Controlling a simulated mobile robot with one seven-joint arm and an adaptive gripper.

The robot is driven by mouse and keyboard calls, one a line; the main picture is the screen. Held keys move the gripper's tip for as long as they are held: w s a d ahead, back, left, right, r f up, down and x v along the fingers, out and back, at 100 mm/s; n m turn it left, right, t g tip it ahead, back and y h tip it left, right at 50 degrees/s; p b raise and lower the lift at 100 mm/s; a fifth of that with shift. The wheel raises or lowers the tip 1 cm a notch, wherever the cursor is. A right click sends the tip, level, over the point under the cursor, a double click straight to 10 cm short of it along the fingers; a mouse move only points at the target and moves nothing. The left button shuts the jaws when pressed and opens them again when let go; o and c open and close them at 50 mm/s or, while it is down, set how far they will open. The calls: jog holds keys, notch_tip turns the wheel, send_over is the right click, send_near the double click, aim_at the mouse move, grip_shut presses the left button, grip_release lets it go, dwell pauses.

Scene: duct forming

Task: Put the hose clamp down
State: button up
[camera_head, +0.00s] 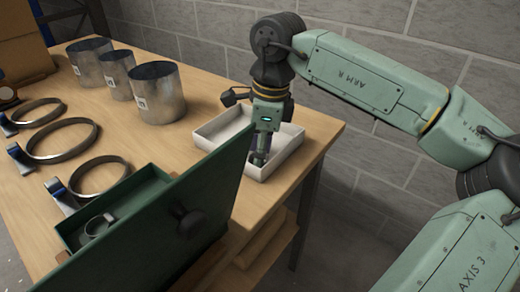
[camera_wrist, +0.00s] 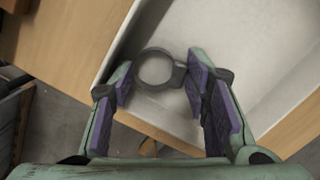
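The hose clamp (camera_wrist: 155,68), a small grey metal ring with a dark tab, shows in the wrist view inside the white tray (camera_wrist: 118,40). My gripper (camera_wrist: 160,75) is above it, with its two purple-padded fingers apart. The ring lies in the gap between the fingertips, and its tab reaches to the right finger, which partly hides it. In the head view my gripper (camera_head: 260,158) points down into the white tray (camera_head: 205,135) at the table's right end. The clamp is not clear there.
A green box (camera_head: 160,185) with a raised lid stands in front of the tray and holds a small ring clamp (camera_head: 97,225). Large ring clamps (camera_head: 65,142) lie to the left. Metal duct sections (camera_head: 158,95) stand behind. A block wall is behind the table.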

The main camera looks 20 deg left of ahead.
aim_at(267, 157)
jog(key=shift+o, duration=0.6)
jog(key=shift+r, duration=0.15)
notch_tip(267, 157, up, 12)
jog(key=d, duration=0.1)
jog(key=shift+w+d, duration=0.15)
jog(key=shift+d, duration=0.05)
